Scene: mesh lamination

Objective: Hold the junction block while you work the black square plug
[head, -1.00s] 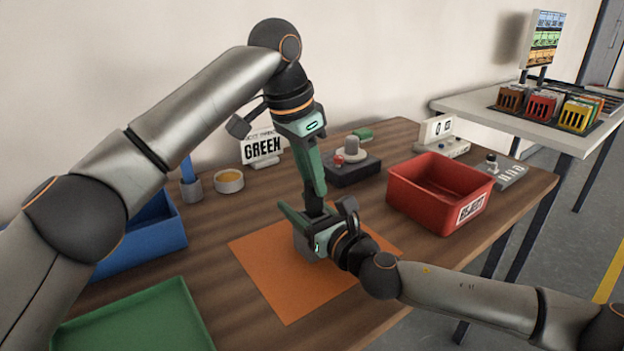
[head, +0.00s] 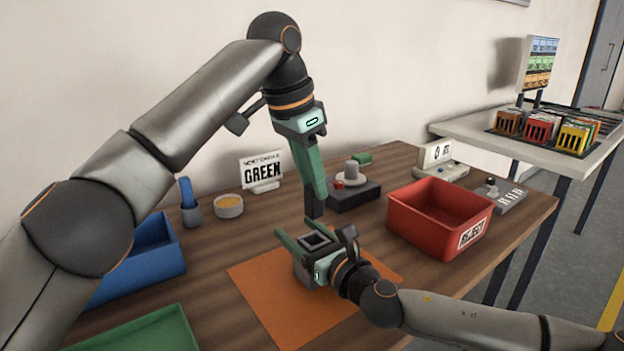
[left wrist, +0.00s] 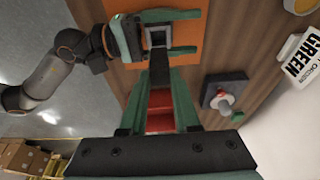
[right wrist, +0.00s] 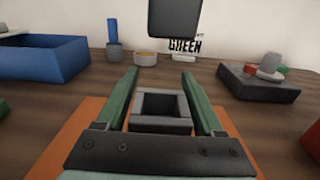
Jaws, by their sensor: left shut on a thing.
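The grey junction block (head: 316,243), a box with a square opening in its top, is over the orange mat. My right gripper (head: 292,238) has its fingers on either side of the block. In the right wrist view the block (right wrist: 161,122) lies between them; whether both fingers press on it is unclear. My left gripper (head: 313,190) points down above the block and is shut on the black square plug (head: 314,206). The plug is clear of the opening, just above it. It also shows at the top of the right wrist view (right wrist: 175,18).
The orange mat (head: 265,290) lies below. A red reject bin (head: 425,232) stands to the right, a blue bin (head: 145,258) and green tray (head: 150,335) to the left. A dark fixture (head: 350,198) and GREEN sign (head: 262,170) stand behind.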

